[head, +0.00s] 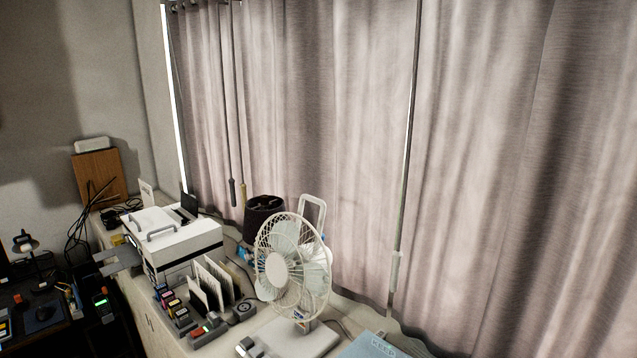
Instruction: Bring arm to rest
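Neither my arm nor my gripper shows in the head view. Whether the gripper is open or shut, and whether it holds anything, is out of sight. The head view looks down on a long pale cabinet top (135,292) that runs along a curtained wall.
A white desk fan (278,268) stands on the cabinet before closed curtains (370,150). Behind it is a dark cylindrical bin (264,214). Left are a file rack (215,286), a row of stamps (175,308) and a white printer-like machine (175,245). A dark desk (35,318) is at far left.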

